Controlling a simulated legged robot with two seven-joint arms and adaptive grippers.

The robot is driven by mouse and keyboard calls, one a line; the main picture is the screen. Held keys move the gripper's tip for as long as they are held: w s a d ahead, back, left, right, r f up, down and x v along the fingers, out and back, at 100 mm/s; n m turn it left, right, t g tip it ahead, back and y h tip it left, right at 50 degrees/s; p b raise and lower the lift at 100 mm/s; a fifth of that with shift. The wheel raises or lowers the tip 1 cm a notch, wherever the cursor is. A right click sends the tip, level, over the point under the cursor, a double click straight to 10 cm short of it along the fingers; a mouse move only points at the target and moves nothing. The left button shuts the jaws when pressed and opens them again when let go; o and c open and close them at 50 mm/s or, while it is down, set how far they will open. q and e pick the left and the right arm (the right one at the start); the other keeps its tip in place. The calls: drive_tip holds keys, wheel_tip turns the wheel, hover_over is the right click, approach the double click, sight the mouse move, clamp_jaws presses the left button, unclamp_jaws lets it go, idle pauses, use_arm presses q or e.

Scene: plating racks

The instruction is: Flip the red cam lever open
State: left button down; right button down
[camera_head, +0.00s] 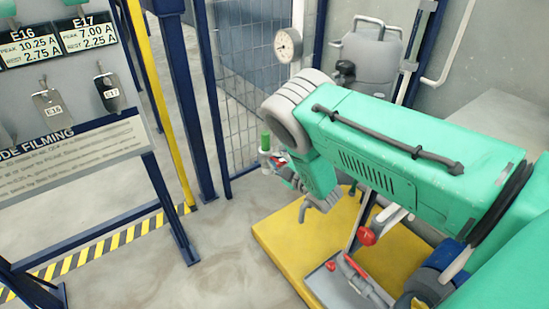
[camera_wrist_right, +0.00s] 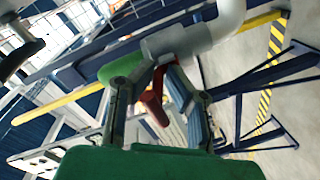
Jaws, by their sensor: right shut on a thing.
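The red cam lever (camera_wrist_right: 153,108) shows in the wrist view between my right gripper's fingers, beside a grey coupling (camera_wrist_right: 180,42) with a green cylindrical part (camera_wrist_right: 120,68). My right gripper (camera_wrist_right: 160,72) is shut on the lever, its fingertips close against the coupling. In the head view a little red of the lever (camera_head: 280,160) shows next to the upright green cylinder. My right gripper (camera_head: 288,173) is there, small and partly hidden by my green arm. The fingertips hide part of the lever. My left gripper is not in view.
A yellow platform (camera_head: 275,232) on the floor carries a red ball knob (camera_head: 367,236) and a red-handled lever (camera_head: 352,268). A pressure gauge (camera_head: 288,45) stands behind my arm. A sign board (camera_head: 70,165) with hanging tags is at left. Clear floor lies between.

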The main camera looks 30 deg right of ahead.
drive_tip(key=shift+w+a+r+g+p, duration=0.15)
drive_tip(key=shift+r+g+p, duration=0.4)
drive_tip(key=shift+p, duration=0.3)
drive_tip(key=shift+d+f+g, duration=0.2)
drive_tip(key=shift+g, duration=0.15)
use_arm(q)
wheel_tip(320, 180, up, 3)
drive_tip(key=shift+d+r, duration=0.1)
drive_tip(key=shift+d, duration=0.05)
use_arm(e)
drive_tip(key=shift+a, duration=0.1)
drive_tip(key=c, duration=1.6)
unclamp_jaws()
drive_tip(key=shift+c, duration=0.2)
drive_tip(key=shift+f, duration=0.1)
drive_tip(key=v, duration=1.2)
